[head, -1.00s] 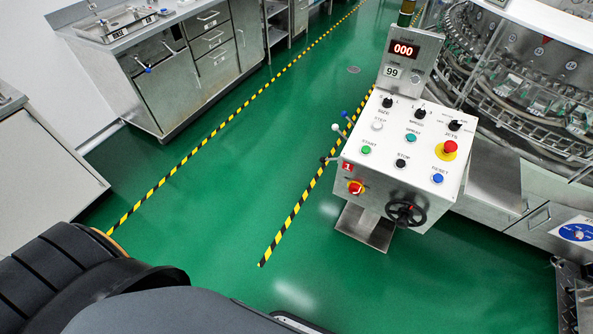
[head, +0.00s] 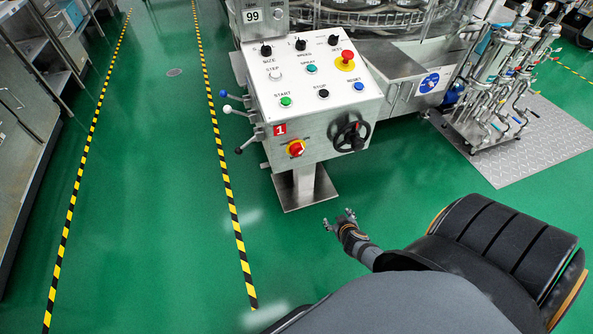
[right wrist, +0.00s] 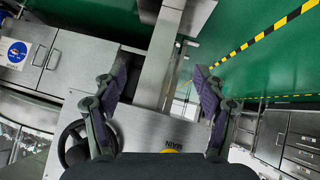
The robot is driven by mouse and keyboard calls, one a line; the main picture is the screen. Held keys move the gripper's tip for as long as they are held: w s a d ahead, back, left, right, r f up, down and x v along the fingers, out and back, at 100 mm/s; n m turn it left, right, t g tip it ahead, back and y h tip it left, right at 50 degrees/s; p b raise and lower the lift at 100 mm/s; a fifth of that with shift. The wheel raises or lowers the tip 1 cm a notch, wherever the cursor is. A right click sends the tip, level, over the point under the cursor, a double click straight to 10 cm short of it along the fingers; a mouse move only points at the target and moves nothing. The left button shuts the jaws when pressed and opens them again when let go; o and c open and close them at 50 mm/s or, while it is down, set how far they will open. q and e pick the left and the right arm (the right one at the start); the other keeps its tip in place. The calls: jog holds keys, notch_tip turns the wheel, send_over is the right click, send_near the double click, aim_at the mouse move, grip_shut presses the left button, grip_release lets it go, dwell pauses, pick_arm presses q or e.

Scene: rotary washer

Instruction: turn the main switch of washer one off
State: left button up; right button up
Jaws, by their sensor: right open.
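The main switch (head: 296,148) is a red knob on a yellow plate, on the front face of the control box (head: 318,120), beside a red label "1". In the right wrist view only a yellow edge of the switch (right wrist: 171,151) shows below the "MAIN" lettering; my gripper hides the rest. My right gripper (head: 337,218) is in front of the box, lower and to the right of the switch in the head view. Its fingers (right wrist: 160,80) are spread and empty, apart from the switch. My left gripper is not in view.
A black handwheel (head: 350,132) is on the same face, right of the switch. Levers (head: 236,110) stick out on the box's left side. The box stands on a metal pedestal (head: 304,187). Green floor (head: 150,200) is clear to the left. A pipe stand (head: 490,100) is at right.

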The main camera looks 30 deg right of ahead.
pick_arm(q)
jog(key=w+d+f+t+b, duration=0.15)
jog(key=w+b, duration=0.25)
jog(key=b, duration=0.4)
pick_arm(e)
jog(key=w+a+r+t, duration=0.1)
jog(key=w+r+t, duration=0.4)
jog(key=w, duration=0.4)
jog(key=m+t+b, duration=0.1)
jog(key=t+b, duration=0.3)
jog(key=b, duration=0.1)
send_near(299, 154)
jog(key=shift+m, duration=0.3)
jog(key=p+x, duration=0.1)
jog(key=x, duration=0.8)
jog(key=shift+w+p, duration=0.3)
jog(key=shift+p, duration=0.05)
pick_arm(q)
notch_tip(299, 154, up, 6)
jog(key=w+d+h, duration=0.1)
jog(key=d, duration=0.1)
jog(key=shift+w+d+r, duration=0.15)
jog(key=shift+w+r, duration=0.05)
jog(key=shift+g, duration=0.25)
pick_arm(e)
jog(key=c, duration=1.2)
jog(key=shift+o, duration=0.2)
